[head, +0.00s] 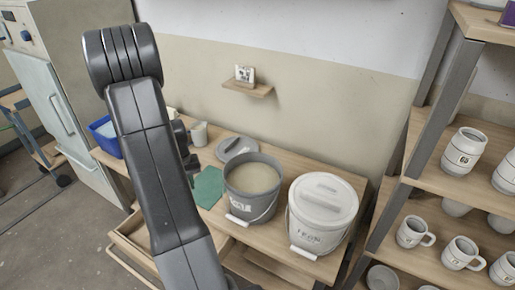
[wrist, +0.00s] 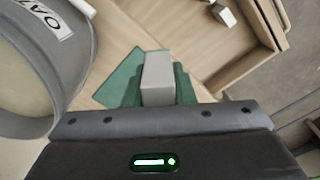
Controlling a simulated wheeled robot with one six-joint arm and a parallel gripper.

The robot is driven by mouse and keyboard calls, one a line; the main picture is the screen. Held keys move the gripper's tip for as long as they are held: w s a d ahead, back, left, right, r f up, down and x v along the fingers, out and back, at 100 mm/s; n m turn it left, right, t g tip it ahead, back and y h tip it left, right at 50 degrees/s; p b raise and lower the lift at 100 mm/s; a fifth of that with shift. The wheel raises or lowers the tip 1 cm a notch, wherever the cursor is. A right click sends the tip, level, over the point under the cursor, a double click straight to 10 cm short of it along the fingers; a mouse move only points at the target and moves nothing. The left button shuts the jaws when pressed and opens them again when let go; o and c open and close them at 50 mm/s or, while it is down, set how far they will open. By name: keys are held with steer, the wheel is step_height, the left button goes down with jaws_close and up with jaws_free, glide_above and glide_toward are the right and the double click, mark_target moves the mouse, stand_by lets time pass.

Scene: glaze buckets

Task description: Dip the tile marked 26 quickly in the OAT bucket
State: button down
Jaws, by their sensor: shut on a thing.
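My gripper (wrist: 158,88) is shut on a plain grey tile (wrist: 157,70), held between its green fingertips in the wrist view. No number shows on the tile face I see. The OAT bucket (head: 237,205) is grey, open and full of beige glaze in the head view. Its wall and OAT label also show at the left of the wrist view (wrist: 75,45). The tile is beside the bucket, to its right in the wrist view, not in the glaze. In the head view my arm hides most of my gripper and the tile.
A lidded white bucket (head: 322,215) stands right of the OAT bucket. A loose grey lid (head: 238,146) lies behind it. An open drawer (head: 127,245) juts out at the front. A mug shelf (head: 440,190) stands at the right.

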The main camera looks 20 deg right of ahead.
steer(key=s+d+r+n, duration=0.1)
steer(key=s+d+r, duration=0.2)
steer(key=s+d, duration=0.5)
steer(key=s+d+r+n, duration=0.2)
steer(key=s+d+r, duration=0.2)
steer(key=d, duration=1.1)
steer(key=s, duration=0.3)
steer(key=shift+s+d+r+n, duration=0.2)
steer(key=shift+s+n, duration=0.1)
steer(key=shift+s, duration=0.1)
